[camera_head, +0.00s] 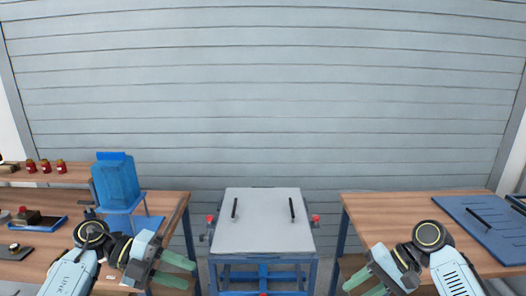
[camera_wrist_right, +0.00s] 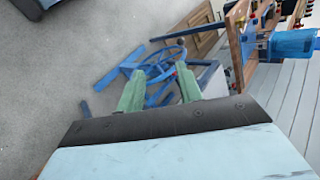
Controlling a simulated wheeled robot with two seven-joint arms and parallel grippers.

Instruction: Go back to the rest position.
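My left gripper (camera_head: 175,270) is at the lower left of the head view, in front of the left wooden bench. Its two green fingers are apart with nothing between them. My right gripper (camera_head: 366,284) is at the lower right, beside the left edge of the right bench. In the right wrist view its green fingers (camera_wrist_right: 160,88) are spread and empty, with floor and blue framework beyond. Neither gripper touches anything that I can see.
A grey-topped table (camera_head: 262,222) with two black handles stands in the middle. The right bench (camera_head: 385,212) carries a blue panel (camera_head: 470,215). Space above the middle table is clear.

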